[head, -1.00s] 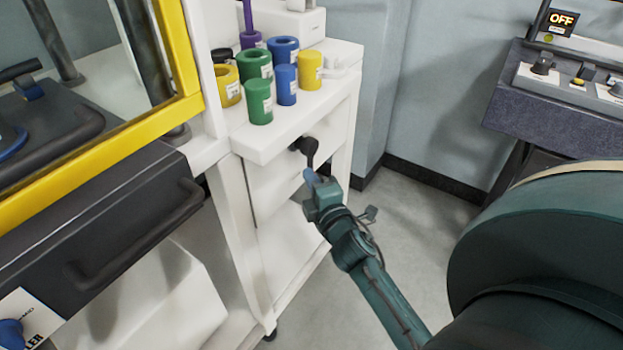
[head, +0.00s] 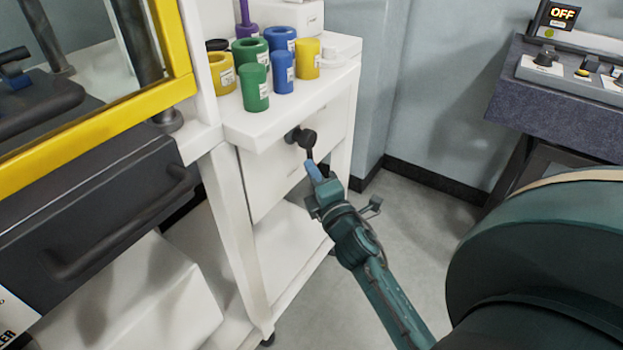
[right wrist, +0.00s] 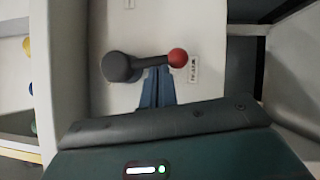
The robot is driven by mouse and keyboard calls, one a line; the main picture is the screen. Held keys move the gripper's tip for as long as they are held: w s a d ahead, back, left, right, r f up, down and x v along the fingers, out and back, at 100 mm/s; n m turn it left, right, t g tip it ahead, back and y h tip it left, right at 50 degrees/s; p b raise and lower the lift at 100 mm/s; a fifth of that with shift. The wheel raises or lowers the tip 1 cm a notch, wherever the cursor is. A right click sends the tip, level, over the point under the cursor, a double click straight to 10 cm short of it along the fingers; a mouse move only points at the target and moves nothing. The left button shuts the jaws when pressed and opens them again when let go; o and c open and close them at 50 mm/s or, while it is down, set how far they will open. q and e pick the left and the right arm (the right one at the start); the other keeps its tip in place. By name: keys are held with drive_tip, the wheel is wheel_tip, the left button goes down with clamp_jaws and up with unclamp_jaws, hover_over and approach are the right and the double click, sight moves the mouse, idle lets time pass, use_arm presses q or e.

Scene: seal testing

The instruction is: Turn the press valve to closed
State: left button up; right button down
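The press valve is a dark lever on a round hub (head: 294,136), fixed to the white front of the cabinet below its top shelf. In the right wrist view the valve (right wrist: 118,67) has its arm lying sideways, ending in a red ball (right wrist: 177,58) at the right. My right gripper (head: 312,168) has its blue fingers close together at the lever. In the right wrist view these fingers (right wrist: 157,72) reach the underside of the lever arm, between hub and ball. They look shut, with no sign of the lever between them. My left gripper is out of view.
Several coloured cylinders, including a green one (head: 255,88), stand on the cabinet's top shelf (head: 262,130). A yellow-framed enclosure and a dark drawer (head: 90,215) with a handle are at left. A control bench (head: 545,95) with an OFF display stands at right. Grey floor is open between.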

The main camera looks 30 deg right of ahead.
use_arm(q)
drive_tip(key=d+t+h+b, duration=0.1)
drive_tip(key=b, duration=0.3)
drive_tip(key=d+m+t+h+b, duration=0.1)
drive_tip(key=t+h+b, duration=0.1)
drive_tip(key=b, duration=0.1)
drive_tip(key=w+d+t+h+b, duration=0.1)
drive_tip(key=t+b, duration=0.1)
drive_tip(key=b, duration=0.2)
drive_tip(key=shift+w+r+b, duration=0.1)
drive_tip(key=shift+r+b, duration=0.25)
use_arm(e)
drive_tip(key=w+d+r+n+t+y, duration=0.3)
drive_tip(key=d+n, duration=0.4)
drive_tip(key=n, duration=0.3)
drive_tip(key=shift+t+y, duration=0.5)
drive_tip(key=shift+t, duration=0.3)
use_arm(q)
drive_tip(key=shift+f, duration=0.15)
use_arm(e)
drive_tip(key=shift+d+r, duration=0.1)
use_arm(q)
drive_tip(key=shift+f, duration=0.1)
